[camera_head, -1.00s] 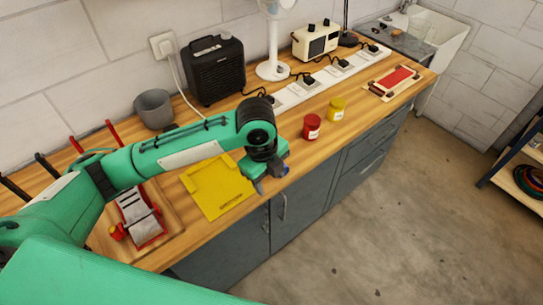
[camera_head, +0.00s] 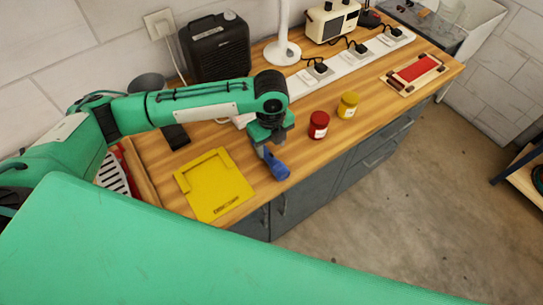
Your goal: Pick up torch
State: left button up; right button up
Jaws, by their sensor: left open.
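The blue torch (camera_head: 279,170) lies near the front edge of the wooden bench, right of the yellow tray. My left gripper (camera_head: 262,150) points down just above and beside the torch's upper-left end. Its jaws are open. It partly hides that end, and I cannot tell whether the fingers touch the torch. My right gripper is out of view.
The yellow tray (camera_head: 214,184) lies left of the torch. A red jar (camera_head: 319,125) and a yellow jar (camera_head: 348,104) stand to its right. A black heater (camera_head: 217,47) and a white power strip (camera_head: 350,62) are behind. The bench's front edge is close.

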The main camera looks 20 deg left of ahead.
aim_at(271, 158)
pick_arm(q)
notch_tip(271, 158, down, 3)
jog(key=shift+w+p, duration=0.15)
jog(key=shift+p, duration=0.55)
notch_tip(271, 158, down, 3)
jog(key=shift+r+p, duration=0.2)
jog(key=shift+p, duration=0.3)
jog(key=shift+w+f, duration=0.1)
jog(key=shift+f, duration=0.45)
jog(key=c, duration=1)
grip_shut()
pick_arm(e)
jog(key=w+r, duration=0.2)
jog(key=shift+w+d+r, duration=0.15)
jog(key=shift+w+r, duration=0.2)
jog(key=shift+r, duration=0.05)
